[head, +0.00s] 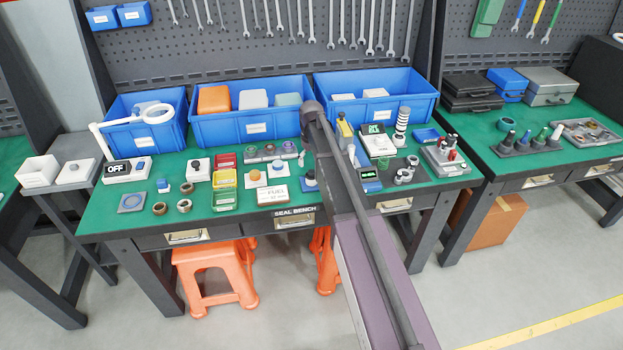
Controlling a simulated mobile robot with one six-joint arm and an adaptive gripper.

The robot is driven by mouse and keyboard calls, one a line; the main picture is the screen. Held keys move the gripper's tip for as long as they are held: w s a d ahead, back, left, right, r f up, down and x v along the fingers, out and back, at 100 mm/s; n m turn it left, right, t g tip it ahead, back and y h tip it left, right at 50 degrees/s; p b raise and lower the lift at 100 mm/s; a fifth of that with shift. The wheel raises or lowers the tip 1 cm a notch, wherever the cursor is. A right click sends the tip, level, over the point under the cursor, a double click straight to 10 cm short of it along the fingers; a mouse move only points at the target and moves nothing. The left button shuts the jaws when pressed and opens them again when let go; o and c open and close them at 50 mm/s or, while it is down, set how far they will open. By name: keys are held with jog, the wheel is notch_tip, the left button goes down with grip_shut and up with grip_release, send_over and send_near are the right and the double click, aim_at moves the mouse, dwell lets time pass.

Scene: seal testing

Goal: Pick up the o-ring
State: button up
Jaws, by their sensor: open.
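I cannot tell for sure which thing is the o-ring. Small dark and brownish rings lie at the front left of the green bench top (105,207): one ring (160,208), a second ring (184,205) and a third ring (186,188). A square blue-grey plate (132,202) with a round shape on it lies left of them. A grey holder (270,156) with several coloured round pieces stands near the middle. My arm crosses the bench right of the middle and hides part of it. My gripper does not show in this view.
Three blue bins (252,128) line the back under a tool board. Yellow and green trays (224,199), a white FUEL sign (271,194) and a grey fixture (446,161) crowd the top.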

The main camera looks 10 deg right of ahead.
aim_at(312, 172)
jog(key=shift+f, duration=0.1)
dwell(0.3)
jog(key=shift+s+f+b, duration=0.1)
jog(key=shift+f+b, duration=2.45)
jog(key=shift+b, duration=0.05)
jog(key=shift+f, duration=0.2)
jog(key=c, duration=0.8)
jog(key=shift+o, duration=0.2)
